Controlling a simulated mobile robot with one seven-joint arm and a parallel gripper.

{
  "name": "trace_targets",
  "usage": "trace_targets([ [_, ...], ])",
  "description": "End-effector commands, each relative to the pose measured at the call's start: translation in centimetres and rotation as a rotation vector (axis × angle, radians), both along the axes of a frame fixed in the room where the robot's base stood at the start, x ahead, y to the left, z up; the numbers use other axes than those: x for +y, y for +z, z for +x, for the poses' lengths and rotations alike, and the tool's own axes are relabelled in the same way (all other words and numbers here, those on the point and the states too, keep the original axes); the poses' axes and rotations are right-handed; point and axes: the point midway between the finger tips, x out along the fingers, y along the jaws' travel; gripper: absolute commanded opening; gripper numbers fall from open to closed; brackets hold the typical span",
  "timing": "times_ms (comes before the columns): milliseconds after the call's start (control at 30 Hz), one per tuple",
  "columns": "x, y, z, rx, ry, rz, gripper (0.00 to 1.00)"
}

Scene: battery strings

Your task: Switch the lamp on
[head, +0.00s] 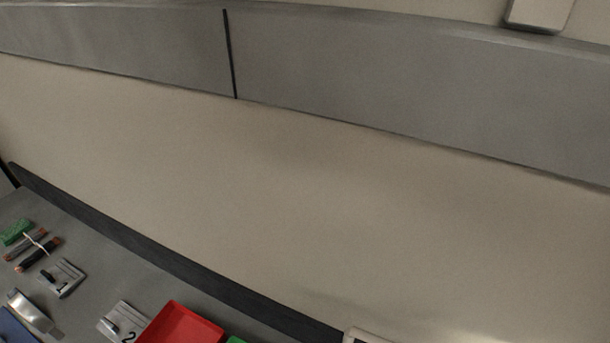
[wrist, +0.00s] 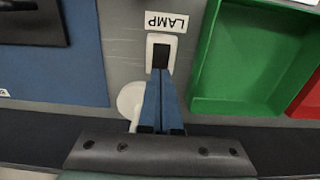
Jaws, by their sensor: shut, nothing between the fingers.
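The lamp switch (wrist: 153,42) is a white frame with a dark rocker, in the upper middle of the wrist view. A white label (wrist: 166,21) reading LAMP, upside down in the picture, lies just above it. My gripper (wrist: 161,74) is shut and empty, its blue fingertips at the lower edge of the dark rocker. I cannot tell whether they touch it. The fingers hide part of a white round thing (wrist: 128,98), perhaps the lamp's base. My gripper and the switch do not show in the head view, and no lit lamp is clearly seen.
A green tray (wrist: 238,106) and a red tray (wrist: 306,100) lie right of the switch; a blue mat (wrist: 70,75) lies left. The head view shows a red tray (head: 180,326), holders marked 1 (head: 64,278) and 2 (head: 122,322), and batteries (head: 38,254).

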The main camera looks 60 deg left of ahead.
Motion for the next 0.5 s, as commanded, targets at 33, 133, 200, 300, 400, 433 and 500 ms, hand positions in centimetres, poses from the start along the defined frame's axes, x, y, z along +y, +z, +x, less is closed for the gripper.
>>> trace_targets([
  [33, 0.0, 0.8, 0.0, 0.0, 0.0, 0.0, 0.0],
  [133, 0.0, 1.6, 0.0, -0.001, 0.0, 0.001, 0.0],
  [200, 0.0, 2.1, 0.0, -0.001, 0.0, 0.001, 0.0],
  [300, 0.0, 2.8, 0.0, -0.001, 0.0, 0.001, 0.0],
  [400, 0.0, 3.5, 0.0, -0.002, 0.0, 0.001, 0.0],
  [433, 0.0, 3.7, 0.0, -0.002, 0.0, 0.001, 0.0],
  [500, 0.0, 4.3, 0.0, -0.002, 0.0, 0.001, 0.0],
])
